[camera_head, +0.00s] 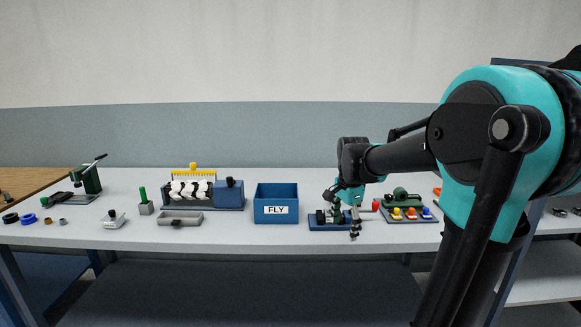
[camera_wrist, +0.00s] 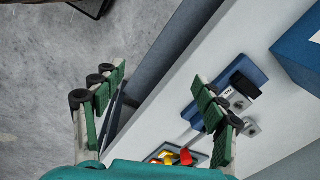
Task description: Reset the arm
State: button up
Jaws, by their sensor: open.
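My gripper (camera_head: 354,230) hangs at the end of my teal and black arm, at the front edge of the grey bench (camera_head: 225,237), to the right of the blue bin. In the wrist view my gripper (camera_wrist: 160,105) is open, with its green-padded fingers wide apart and nothing between them. Below the fingers are the bench edge and the grey floor. A blue-based device (camera_head: 318,222) sits just behind and left of the gripper, partly hidden by it; it also shows in the wrist view (camera_wrist: 258,70).
A blue bin marked FLY (camera_head: 276,192) stands left of the gripper. A board with coloured knobs (camera_head: 409,217) is to its right. Further left are a yellow-combed machine (camera_head: 228,194), a grey tray (camera_head: 181,219) and a green press (camera_head: 91,180). Bare bench lies between them.

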jog(key=s+d+f+n+t, duration=0.2)
jog(key=s+f+n+t, duration=0.1)
jog(key=s+f+n, duration=1)
jog(key=s+f, duration=0.2)
jog(key=s, duration=0.2)
jog(key=shift+s+d+f, duration=0.15)
jog(key=shift+d, duration=0.25)
